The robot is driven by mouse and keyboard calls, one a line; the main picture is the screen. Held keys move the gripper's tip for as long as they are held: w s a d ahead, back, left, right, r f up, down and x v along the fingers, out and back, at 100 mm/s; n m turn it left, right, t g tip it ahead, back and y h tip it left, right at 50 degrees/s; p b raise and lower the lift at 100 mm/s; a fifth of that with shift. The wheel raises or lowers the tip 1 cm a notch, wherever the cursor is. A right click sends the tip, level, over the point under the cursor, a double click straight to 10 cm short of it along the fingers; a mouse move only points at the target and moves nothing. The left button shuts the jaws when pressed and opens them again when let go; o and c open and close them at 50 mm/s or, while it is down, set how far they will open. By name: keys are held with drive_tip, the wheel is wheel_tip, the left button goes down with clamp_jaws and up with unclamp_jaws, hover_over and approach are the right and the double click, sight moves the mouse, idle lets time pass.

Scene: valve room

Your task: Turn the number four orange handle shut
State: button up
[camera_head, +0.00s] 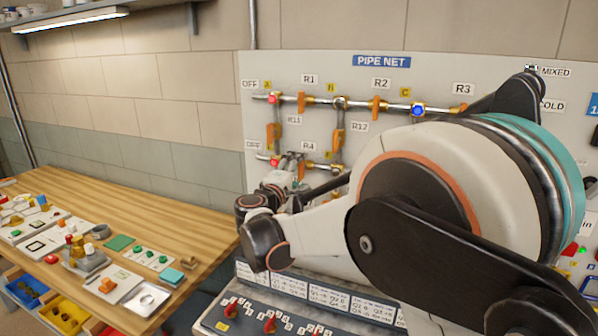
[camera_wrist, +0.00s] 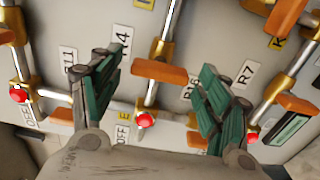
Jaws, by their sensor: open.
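The number four orange handle (camera_wrist: 165,73) shows in the wrist view, beside the partly covered R4 label (camera_wrist: 121,37). It lies crosswise to its silver pipe, above a red knob (camera_wrist: 145,119). My gripper (camera_wrist: 163,62) is open, with one green-padded finger on each side of this handle. I see gaps at both sides but cannot tell whether the fingers have reached its depth. In the head view the R4 label (camera_head: 308,146) is on the lower pipe row, and my arm hides much of that area.
Other orange handles stand close by: R11 (camera_wrist: 60,114) to the left and the R7 one (camera_wrist: 296,104) to the right. The PIPE NET board (camera_head: 381,61) carries several more. A wooden table (camera_head: 190,220) with small items stands at left; a labelled console (camera_head: 292,300) is below.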

drive_tip(key=v, duration=1)
drive_tip(key=shift+s, duration=0.3)
drive_tip(key=shift+a, duration=0.1)
